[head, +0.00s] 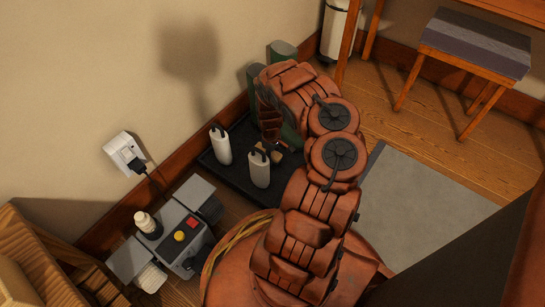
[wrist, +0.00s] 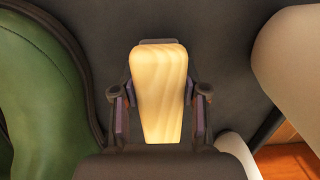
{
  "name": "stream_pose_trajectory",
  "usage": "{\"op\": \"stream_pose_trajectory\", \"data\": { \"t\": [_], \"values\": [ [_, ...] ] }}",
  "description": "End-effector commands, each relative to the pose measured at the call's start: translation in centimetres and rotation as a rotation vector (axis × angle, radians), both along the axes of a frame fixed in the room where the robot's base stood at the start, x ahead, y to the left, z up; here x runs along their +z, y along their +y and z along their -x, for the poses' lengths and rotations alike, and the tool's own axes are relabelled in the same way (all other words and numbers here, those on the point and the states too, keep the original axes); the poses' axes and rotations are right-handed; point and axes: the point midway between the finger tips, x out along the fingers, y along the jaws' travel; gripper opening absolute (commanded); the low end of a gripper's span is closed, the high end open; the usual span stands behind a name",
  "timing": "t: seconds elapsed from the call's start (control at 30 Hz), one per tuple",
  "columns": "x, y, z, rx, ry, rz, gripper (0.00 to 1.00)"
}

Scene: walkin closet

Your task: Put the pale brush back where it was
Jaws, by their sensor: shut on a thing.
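In the wrist view the pale brush (wrist: 159,85), with a light wood-grain back, stands between the two fingers of my gripper (wrist: 159,105). The fingers are shut on its sides. Behind it is a dark surface. In the head view my gripper (head: 270,125) points down over the dark tray (head: 222,172) by the wall. Small tan bits show below it there, and I cannot tell which is the brush. The brush's lower end is hidden in the wrist view, so I cannot tell whether it touches the tray.
Green boots (head: 282,50) stand close beside my gripper; one fills the left of the wrist view (wrist: 40,90). Two white upright items (head: 220,145) (head: 259,169) stand on the tray. A grey machine (head: 180,237) is near front left. A stool (head: 475,45) stands at back right.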

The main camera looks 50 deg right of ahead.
Motion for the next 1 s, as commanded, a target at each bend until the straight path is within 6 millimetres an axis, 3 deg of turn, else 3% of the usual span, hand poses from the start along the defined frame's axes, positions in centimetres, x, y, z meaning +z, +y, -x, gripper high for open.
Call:
{"op": "stream_pose_trajectory", "data": {
  "t": [0.53, 0.57, 0.8, 1.0],
  "values": [
    [-1.14, 0.03, 0.06, 0.0, 0.001, 0.0, 0.0],
    [-1.14, 0.03, 0.05, 0.0, 0.001, 0.0, 0.45],
    [-1.14, 0.04, 0.04, 0.0, 0.001, -0.001, 0.69],
    [-1.14, 0.03, 0.03, 0.0, 0.001, -0.001, 0.69]
  ]
}}
